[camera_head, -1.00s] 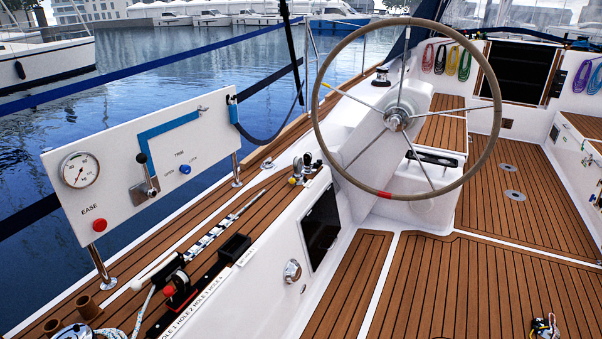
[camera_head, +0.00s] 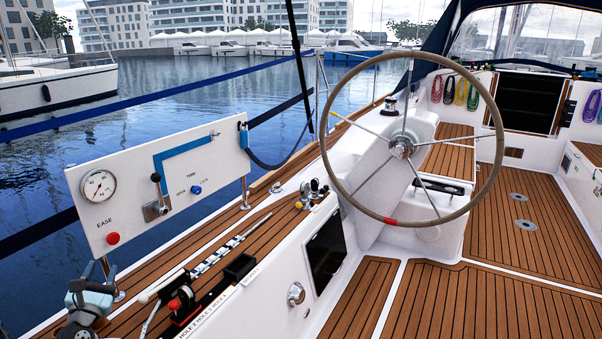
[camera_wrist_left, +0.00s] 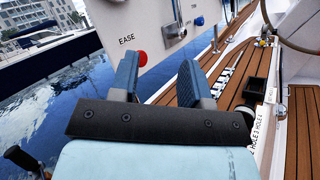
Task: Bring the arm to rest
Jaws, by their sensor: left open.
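My left gripper (camera_head: 90,292) is at the lower left of the head view, below the white panel and near the side deck. Its two blue-grey fingers are apart with nothing between them, as the left wrist view (camera_wrist_left: 158,78) also shows. The white panel (camera_head: 140,205) carries a round gauge (camera_head: 98,186), a lever (camera_head: 156,190), a red EASE button (camera_head: 113,238) and a blue button (camera_head: 196,190). In the wrist view the red button (camera_wrist_left: 142,57) appears beyond the fingers, apart from them. My right gripper is not in view.
A large steering wheel (camera_head: 391,221) stands at centre right. Blue lifeline straps (camera_head: 150,96) cross above the water. The cockpit floor (camera_head: 540,285) is clear.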

